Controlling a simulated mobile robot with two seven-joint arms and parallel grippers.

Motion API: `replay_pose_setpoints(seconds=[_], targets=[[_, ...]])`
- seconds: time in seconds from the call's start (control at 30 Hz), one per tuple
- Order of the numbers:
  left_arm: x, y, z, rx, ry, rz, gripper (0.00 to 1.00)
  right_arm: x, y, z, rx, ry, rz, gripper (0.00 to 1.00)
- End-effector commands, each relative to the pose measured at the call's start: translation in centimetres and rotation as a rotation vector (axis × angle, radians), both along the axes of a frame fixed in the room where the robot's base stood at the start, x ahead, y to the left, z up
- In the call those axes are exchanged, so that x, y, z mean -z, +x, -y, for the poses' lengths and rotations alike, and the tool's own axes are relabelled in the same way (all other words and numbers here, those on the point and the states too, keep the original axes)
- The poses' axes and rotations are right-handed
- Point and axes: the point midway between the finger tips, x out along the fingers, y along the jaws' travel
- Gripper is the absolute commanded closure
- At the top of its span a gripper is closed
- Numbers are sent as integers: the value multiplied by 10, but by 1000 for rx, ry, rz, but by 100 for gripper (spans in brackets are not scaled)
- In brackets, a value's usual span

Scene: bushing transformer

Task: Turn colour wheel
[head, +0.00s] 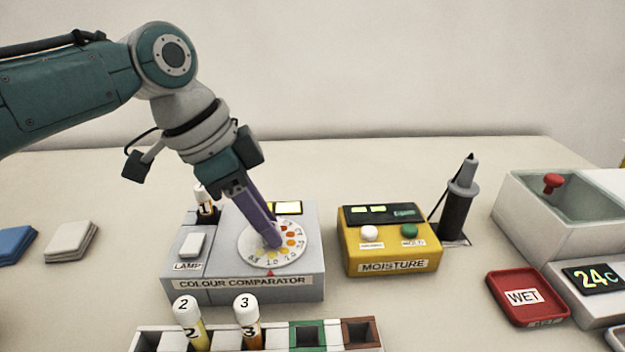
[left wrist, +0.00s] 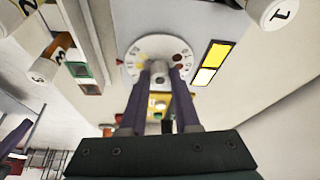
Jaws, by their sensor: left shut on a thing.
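The colour wheel (head: 290,254) is a white disc with coloured dots and numbers, set on top of the grey colour comparator (head: 310,285). A red pointer mark is at its front edge. My left gripper (head: 274,243) reaches down onto the middle of the wheel. In the left wrist view its two purple fingers (left wrist: 161,75) are closed on a grey knob (left wrist: 159,68) at the wheel's centre. The wheel also shows there (left wrist: 138,50), partly hidden by the fingers. The lit yellow window (head: 288,208) is just behind the wheel.
A white lamp switch (head: 192,245) and a vial (head: 204,208) are left of the wheel. Vials 2 (head: 187,318) and 3 (head: 247,318) stand in a rack in front. The yellow moisture meter (head: 388,245), a red WET tray (head: 526,300) and a probe (head: 458,205) are to the right.

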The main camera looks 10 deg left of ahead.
Motion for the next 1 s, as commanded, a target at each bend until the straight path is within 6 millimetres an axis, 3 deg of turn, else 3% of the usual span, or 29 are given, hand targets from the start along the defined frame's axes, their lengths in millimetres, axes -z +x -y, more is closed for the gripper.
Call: replay_pose_setpoints(seconds=[0.6, 0.63, 0.87, 1.0], targets=[[0, 0, 0, 48, 1, -1, 100, 5, 0, 0, 0, 0, 1, 100], [0, 0, 0, 48, 1, -1, 66, 5, 0, 0, 0, 0, 0, 100], [0, 0, 0, 48, 1, 0, 40, 5, 0, 0, 0, 0, 1, 100], [0, 0, 0, 48, 1, 0, 40, 5, 0, 0, 0, 0, 1, 100]])
